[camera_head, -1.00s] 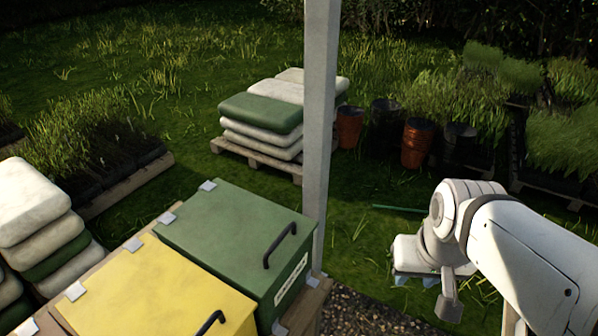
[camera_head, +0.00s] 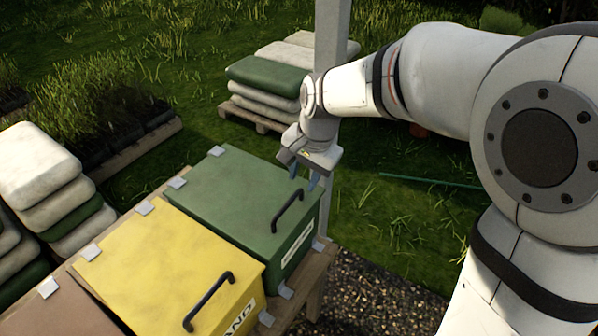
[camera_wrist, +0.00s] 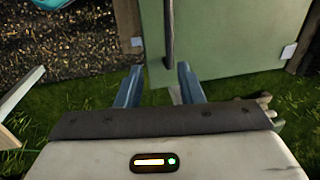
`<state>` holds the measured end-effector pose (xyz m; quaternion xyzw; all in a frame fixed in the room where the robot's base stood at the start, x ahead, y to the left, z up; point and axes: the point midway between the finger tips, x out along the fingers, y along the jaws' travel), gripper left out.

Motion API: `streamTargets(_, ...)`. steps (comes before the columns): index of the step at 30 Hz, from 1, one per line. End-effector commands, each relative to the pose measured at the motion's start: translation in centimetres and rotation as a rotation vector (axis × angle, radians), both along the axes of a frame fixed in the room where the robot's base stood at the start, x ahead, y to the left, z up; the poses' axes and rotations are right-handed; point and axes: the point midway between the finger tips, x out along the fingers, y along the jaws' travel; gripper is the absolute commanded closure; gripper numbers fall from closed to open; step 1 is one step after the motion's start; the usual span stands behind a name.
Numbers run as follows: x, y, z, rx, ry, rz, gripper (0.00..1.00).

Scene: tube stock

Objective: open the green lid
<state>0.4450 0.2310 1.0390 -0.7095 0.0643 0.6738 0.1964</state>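The green lid (camera_head: 240,195) is closed on a green box on a wooden stand, and it has a dark bar handle (camera_head: 287,210). My gripper (camera_head: 304,180) is above the lid's far right part, just behind the handle in the picture, pointing down. Its blue fingers are apart with nothing between their tips. In the wrist view, my gripper (camera_wrist: 159,78) is open. The dark handle (camera_wrist: 168,35) runs up the picture ahead of the gap, nearer the right finger, with a green box surface (camera_wrist: 225,40) behind it. Contact with the handle cannot be told.
A yellow lid (camera_head: 150,255) with its own dark handle is beside the green one, and a brown lid (camera_head: 80,308) is further left. A grey post (camera_head: 331,45) stands behind my gripper. Stacked sacks (camera_head: 262,75) lie on a pallet beyond. Gravel (camera_head: 370,290) lies at the right.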

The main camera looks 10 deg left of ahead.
Motion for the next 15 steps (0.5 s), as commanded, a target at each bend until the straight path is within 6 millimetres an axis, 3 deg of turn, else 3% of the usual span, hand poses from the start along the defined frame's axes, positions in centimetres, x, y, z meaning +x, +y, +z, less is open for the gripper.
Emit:
streamTargets(3, 0.3, 1.6, -0.6, 0.006, 0.013, -0.016, 0.66)
streamTargets(15, 0.7, 2.7, -6.2, 0.006, 0.017, -0.020, 0.66)
